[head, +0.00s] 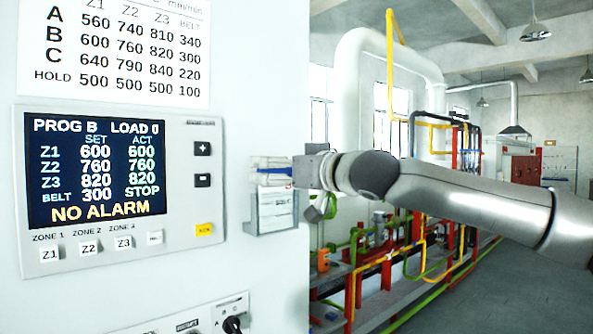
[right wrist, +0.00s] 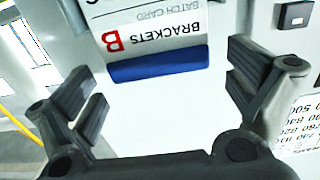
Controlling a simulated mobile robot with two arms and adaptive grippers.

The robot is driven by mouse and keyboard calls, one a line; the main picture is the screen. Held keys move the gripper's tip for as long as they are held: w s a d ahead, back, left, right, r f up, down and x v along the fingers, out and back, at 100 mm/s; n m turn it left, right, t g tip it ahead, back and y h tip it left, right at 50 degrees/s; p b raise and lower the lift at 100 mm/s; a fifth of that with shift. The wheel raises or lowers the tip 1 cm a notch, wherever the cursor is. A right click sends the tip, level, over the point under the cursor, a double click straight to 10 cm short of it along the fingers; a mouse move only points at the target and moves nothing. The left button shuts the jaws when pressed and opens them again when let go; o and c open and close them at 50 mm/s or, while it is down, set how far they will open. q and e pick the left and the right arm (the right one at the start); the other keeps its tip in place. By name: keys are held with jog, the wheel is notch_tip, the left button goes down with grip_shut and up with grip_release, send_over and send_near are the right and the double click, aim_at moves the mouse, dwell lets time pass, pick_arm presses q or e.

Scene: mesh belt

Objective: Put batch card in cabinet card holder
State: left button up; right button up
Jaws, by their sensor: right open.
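The batch card (right wrist: 150,35) is white with a red B, the word BRACKETS and a blue edge strip. It appears upside down in the right wrist view. In the head view the card (head: 277,182) stands upright at the top of the grey card holder (head: 252,218) on the cabinet front, its lower part seemingly inside. My right gripper (head: 270,164) is at the card's top edge. In the right wrist view its fingers (right wrist: 160,88) are spread wide on both sides of the card, with clear gaps. My left gripper is out of view.
The pale cabinet (head: 240,290) carries a control panel (head: 95,185) with a lit screen, left of the holder. A printed table (head: 120,45) hangs above it. A dark knob (head: 233,325) is lower down. Right of the cabinet lies an open hall with pipes and red frames.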

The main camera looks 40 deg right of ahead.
jog(key=s, duration=1.1)
jog(key=shift+s+d, duration=0.35)
jog(key=shift+d, duration=0.1)
